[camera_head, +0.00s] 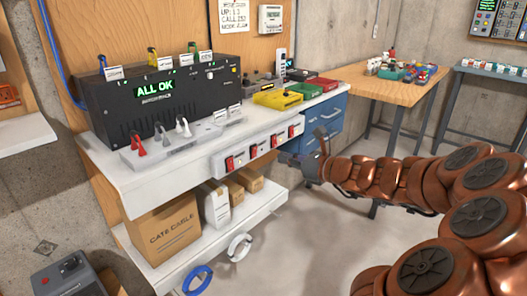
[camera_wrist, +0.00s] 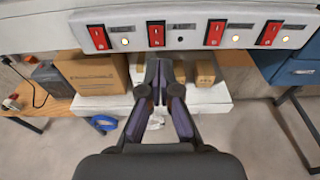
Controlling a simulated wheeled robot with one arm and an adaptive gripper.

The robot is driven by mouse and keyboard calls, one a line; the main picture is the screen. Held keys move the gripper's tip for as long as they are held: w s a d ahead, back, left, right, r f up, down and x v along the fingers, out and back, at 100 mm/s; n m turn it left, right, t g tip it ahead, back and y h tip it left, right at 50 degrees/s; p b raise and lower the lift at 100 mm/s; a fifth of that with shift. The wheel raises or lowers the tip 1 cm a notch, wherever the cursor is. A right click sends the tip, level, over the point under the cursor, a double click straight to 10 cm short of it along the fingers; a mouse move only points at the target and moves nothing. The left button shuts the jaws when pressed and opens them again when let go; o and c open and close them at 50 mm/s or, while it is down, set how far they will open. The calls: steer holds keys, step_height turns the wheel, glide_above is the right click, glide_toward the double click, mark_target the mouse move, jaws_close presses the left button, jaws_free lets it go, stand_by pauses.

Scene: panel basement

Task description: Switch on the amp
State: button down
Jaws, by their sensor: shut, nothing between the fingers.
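A white strip (camera_head: 262,146) with several red rocker switches runs along the front edge of the workbench. It also crosses the top of the wrist view (camera_wrist: 195,25). Beside the first (camera_wrist: 99,37), third (camera_wrist: 214,32) and fourth (camera_wrist: 268,33) switches from the left, a small lamp glows. The lamp (camera_wrist: 180,39) beside the second switch (camera_wrist: 156,34) is dark. Small labels above the switches are unreadable, so I cannot tell which is the amp's. My gripper (camera_wrist: 156,92) is shut and empty, its fingertips apparently below the second switch. In the head view, my gripper (camera_head: 290,158) is by the strip's right end.
A black panel box (camera_head: 160,93) reading "ALL OK" stands on the workbench (camera_head: 125,178), with a row of toggles (camera_head: 182,127) before it. Blue drawers (camera_head: 325,120) stand to the right. The floor in front is clear.

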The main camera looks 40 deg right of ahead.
mark_target(257, 147)
steer(key=x, duration=0.5)
steer(key=shift+w+a+r+b, duration=0.1)
steer(key=shift+w+r+b, duration=0.05)
steer(key=shift+w+b, duration=0.2)
steer(key=shift+w+a+r, duration=0.1)
steer(key=shift+w, duration=0.5)
steer(key=shift+w+a+r, duration=0.1)
steer(key=shift+w+a, duration=0.05)
steer(key=shift+w, duration=0.45)
steer(key=shift+r, duration=0.1)
